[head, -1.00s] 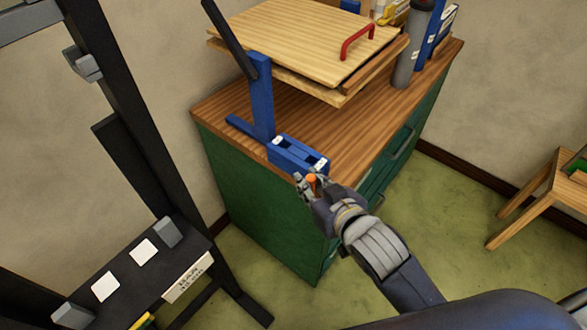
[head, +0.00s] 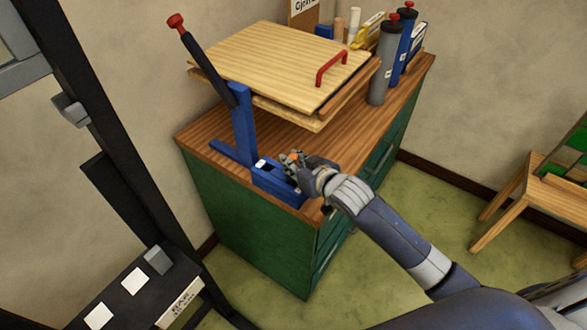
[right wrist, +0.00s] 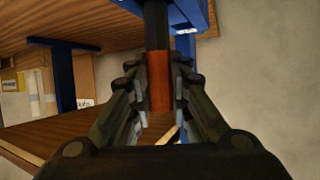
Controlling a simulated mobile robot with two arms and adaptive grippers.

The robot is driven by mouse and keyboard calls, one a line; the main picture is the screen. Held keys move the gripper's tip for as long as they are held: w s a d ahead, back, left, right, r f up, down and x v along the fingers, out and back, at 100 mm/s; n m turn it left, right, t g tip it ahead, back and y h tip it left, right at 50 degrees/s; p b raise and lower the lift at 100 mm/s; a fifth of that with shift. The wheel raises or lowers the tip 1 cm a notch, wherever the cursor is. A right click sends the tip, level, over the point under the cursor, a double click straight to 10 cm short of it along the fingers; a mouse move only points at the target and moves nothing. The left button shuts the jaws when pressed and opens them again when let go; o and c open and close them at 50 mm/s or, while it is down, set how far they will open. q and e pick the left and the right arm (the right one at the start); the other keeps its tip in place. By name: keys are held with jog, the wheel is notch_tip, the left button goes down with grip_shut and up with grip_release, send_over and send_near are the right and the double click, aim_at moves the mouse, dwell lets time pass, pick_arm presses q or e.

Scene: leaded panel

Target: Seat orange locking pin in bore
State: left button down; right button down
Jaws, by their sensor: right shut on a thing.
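My right gripper (head: 290,161) is shut on the orange locking pin (right wrist: 159,82), which shows between the fingers in the right wrist view. In the head view only a small orange bit of it shows at the fingertips. The gripper is at the blue block (head: 279,184) at the foot of the blue stand, on the cabinet's near corner. The block's openings are mostly hidden by the hand, so I cannot tell whether the pin touches the block or is in a bore. My left gripper is not in view.
A blue stand with a black red-knobbed lever (head: 205,60) rises behind the block. Wooden boards with a red handle (head: 331,67) overhang the wooden cabinet top (head: 355,121). Grey and blue tubes stand at the back right. A dark frame (head: 120,190) stands left.

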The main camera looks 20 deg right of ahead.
notch_tip(320, 180, down, 3)
jog(key=shift+f+p, duration=0.1)
jog(key=shift+p, duration=0.4)
jog(key=shift+f, duration=0.35)
jog(key=c, duration=1.5)
grip_release()
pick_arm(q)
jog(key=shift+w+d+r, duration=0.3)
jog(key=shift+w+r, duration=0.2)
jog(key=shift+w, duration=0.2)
pick_arm(e)
jog(key=shift+s, duration=0.1)
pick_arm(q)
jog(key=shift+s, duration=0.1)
pick_arm(e)
jog(key=shift+r, duration=0.1)
